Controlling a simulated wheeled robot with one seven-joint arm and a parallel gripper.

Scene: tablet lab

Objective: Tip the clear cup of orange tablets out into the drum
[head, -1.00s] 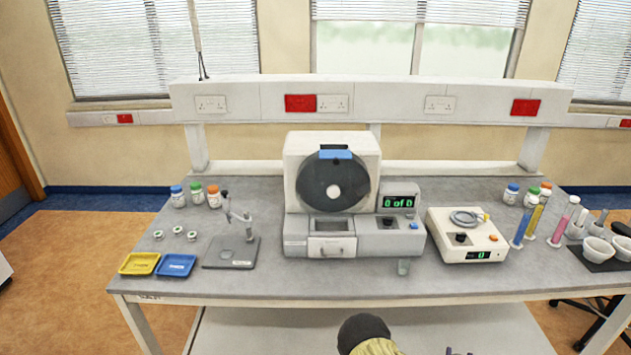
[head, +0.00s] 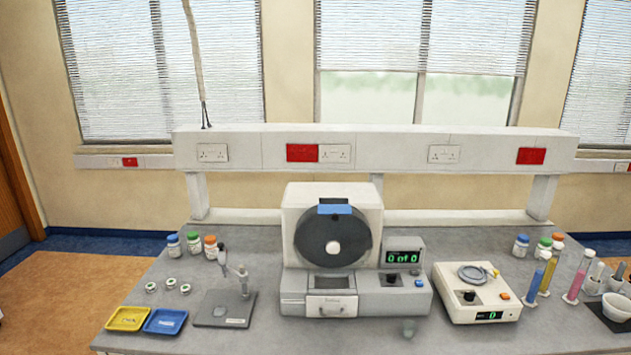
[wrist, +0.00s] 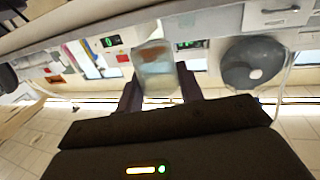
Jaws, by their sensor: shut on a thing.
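The drum is a dark round disc (head: 308,238) with a white hub, upright in the front of the white and grey counting machine. It also shows at the right of the wrist view (wrist: 240,65), where the scene is upside down. My gripper (wrist: 158,88) is shut on the clear cup (wrist: 155,68), which sits between its two dark fingers, apart from the drum. A small orange patch shows in or through the cup; I cannot tell the tablets clearly. My gripper is out of the head view.
A white scale (head: 476,293) stands to the right. Blue (head: 165,321) and yellow trays (head: 127,318) and a grey stand (head: 224,309) are to the left. Bottles stand on both sides.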

